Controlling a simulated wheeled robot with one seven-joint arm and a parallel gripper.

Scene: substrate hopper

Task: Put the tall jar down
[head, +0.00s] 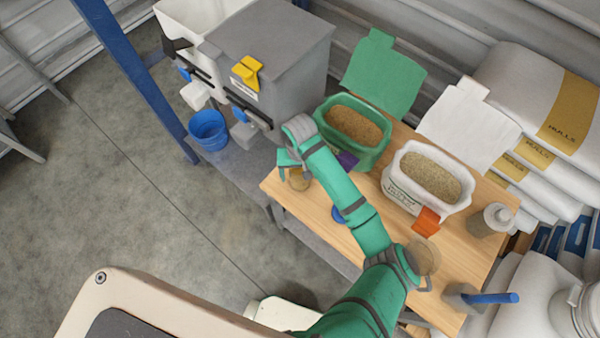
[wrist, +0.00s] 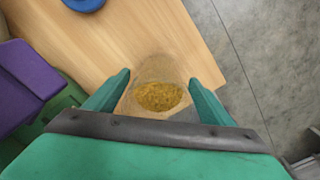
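A clear jar (head: 299,180) with yellow-brown grain in its bottom is at the left corner of the wooden table (head: 283,198). The jar also shows in the wrist view (wrist: 160,72), upright or nearly so, between my fingertips. My gripper (wrist: 161,80) has one green finger on each side of the jar, seemingly against its walls. In the head view my gripper (head: 294,168) is around the jar's upper part. I cannot tell whether the jar's base touches the tabletop.
A green tub (head: 372,158) and a white tub (head: 393,190) of grain stand behind my arm. A purple object (wrist: 25,85) is close on the left in the wrist view. A blue disc (wrist: 84,3) lies on the table. Another clear jar (head: 424,258) stands further right. The grey hopper (head: 300,65) is beyond the table.

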